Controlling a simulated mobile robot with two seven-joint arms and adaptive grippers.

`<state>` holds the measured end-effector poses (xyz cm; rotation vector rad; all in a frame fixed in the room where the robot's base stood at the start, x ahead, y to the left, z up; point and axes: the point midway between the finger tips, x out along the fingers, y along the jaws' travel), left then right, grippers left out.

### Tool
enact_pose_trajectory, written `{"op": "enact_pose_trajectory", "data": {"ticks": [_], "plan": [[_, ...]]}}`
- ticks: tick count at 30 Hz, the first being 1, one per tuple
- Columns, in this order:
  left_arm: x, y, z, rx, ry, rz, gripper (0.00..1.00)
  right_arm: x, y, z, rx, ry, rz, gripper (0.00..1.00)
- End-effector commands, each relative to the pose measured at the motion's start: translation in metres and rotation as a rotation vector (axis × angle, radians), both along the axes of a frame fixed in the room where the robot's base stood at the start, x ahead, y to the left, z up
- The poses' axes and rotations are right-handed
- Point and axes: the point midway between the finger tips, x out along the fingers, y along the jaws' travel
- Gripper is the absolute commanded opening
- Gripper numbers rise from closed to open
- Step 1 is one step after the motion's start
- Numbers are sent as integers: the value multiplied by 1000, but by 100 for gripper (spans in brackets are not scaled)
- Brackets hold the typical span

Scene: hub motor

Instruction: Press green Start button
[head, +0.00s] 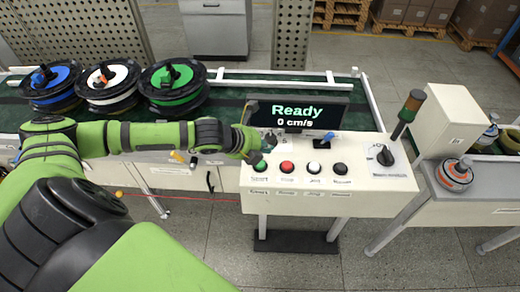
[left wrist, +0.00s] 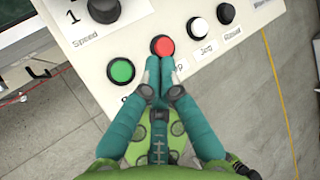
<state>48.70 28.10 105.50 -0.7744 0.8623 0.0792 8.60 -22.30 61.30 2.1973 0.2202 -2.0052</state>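The green Start button (head: 262,166) is at the left end of a row of buttons on a white control panel (head: 380,182). In the left wrist view the green button (left wrist: 121,70) lies to the left of my fingertips, uncovered. My left gripper (head: 256,157) is over the panel's left part, close to the green button in the head view. In the left wrist view its fingers (left wrist: 159,66) are together and empty, with the tips just below the red button (left wrist: 162,46). I cannot tell the height of the tips above the panel. My right gripper is not in view.
A screen (head: 297,114) behind the buttons reads "Ready" and "0 cm/s". Spools (head: 174,84) sit on the conveyor at the left. Other buttons adjoin the red one.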

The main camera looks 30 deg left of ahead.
Motion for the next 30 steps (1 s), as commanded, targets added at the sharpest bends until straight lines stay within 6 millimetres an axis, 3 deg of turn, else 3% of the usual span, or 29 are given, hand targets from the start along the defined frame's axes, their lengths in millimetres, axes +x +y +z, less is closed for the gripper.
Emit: {"op": "enact_pose_trajectory", "data": {"ticks": [1,4,17,23,30], "plan": [[4,14,10,48,-21,-29,0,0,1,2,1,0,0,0],[6,27,18,100,-46,-69,0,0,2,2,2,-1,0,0],[7,32,19,117,-54,-84,0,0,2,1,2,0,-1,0],[7,32,9,116,-54,-83,0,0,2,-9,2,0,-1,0],[7,32,-18,116,-54,-83,0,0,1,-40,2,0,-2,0]]}}
